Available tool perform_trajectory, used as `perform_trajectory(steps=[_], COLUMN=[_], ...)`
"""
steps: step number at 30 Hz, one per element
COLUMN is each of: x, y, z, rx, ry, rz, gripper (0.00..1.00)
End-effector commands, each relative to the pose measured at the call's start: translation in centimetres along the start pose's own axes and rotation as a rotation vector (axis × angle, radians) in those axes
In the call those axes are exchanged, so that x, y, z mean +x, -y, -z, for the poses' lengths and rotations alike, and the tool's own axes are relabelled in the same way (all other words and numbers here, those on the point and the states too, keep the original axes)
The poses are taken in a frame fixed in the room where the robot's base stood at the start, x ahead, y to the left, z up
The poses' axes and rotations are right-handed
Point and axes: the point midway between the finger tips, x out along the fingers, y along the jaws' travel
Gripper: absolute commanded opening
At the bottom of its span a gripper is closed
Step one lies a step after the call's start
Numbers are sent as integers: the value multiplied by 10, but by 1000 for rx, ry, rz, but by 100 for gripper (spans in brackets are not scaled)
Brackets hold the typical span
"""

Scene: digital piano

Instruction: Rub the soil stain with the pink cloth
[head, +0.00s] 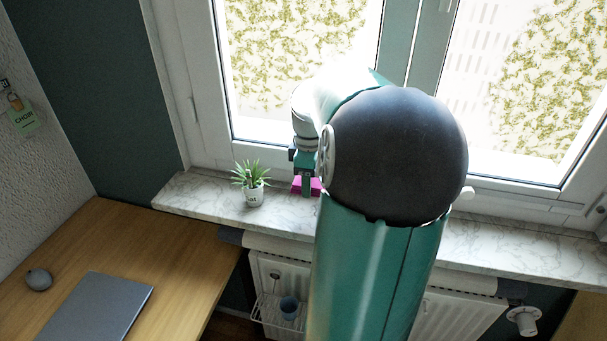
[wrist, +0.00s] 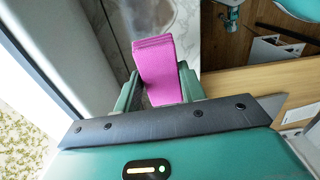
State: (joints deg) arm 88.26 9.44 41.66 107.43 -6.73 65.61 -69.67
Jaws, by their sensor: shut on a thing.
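The pink cloth (wrist: 157,72) is a folded, thick block between the two fingers of my gripper (wrist: 160,82) in the wrist view. My gripper is shut on it, and its far end sticks out past the fingertips. In the head view the cloth (head: 316,186) shows as a small pink patch under my gripper (head: 306,184), low at the marble windowsill (head: 205,197). I cannot tell whether it touches the sill. A faint grey-brown smudge (wrist: 150,14) on the sill just beyond the cloth may be the soil stain. In the head view no stain can be made out; my arm hides part of the sill.
A small potted plant (head: 254,194) stands on the sill just left of my gripper. The window (head: 300,60) rises close behind. A wooden desk (head: 180,260) with a laptop (head: 98,305) and a mouse (head: 39,279) is at lower left. A radiator (head: 455,315) is below the sill.

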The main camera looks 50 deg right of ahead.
Motion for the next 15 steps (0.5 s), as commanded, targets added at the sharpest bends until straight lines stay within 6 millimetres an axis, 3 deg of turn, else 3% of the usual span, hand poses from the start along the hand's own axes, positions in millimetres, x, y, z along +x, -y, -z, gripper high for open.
perform_trajectory(steps=[5, 15], x=[6, 40], y=[2, 5], z=[-4, -7], rx=[5, 5], ry=[3, 3], rz=[1, 2], gripper=[19, 19])
